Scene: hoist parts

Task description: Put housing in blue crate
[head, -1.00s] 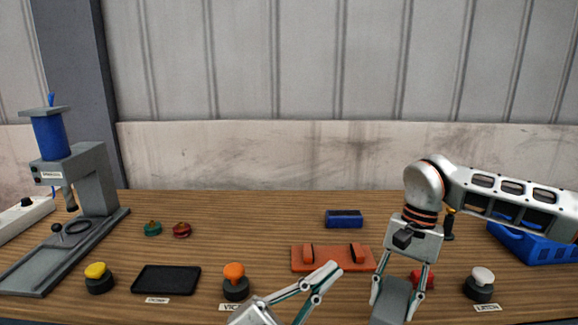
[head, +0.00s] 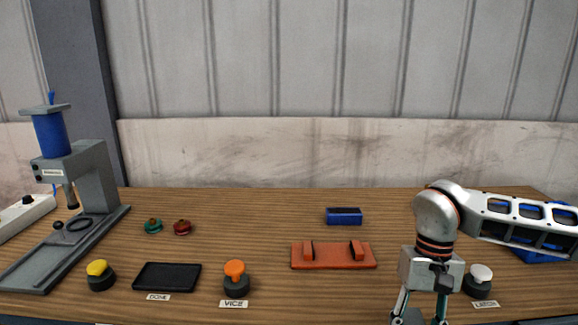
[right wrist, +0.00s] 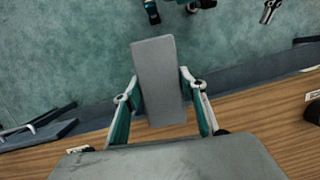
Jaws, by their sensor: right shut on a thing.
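The housing (right wrist: 160,80) appears to be the grey block between the fingers of my right gripper (right wrist: 163,110). My right gripper is shut on it, and the block sticks out past the fingertips over the table's front edge and the green floor. In the head view the right gripper (head: 420,318) is at the bottom edge, with only a bit of the grey housing (head: 414,316) showing. The blue crate (head: 540,257) is at the far right of the table, mostly hidden behind my right arm. My left gripper is out of the head view.
An orange fixture (head: 333,257) with two uprights and a blue block (head: 344,216) are mid-table. Orange (head: 235,278), yellow (head: 99,275) and white (head: 480,280) buttons line the front, with a black tray (head: 167,276). A grey press (head: 85,185) stands left.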

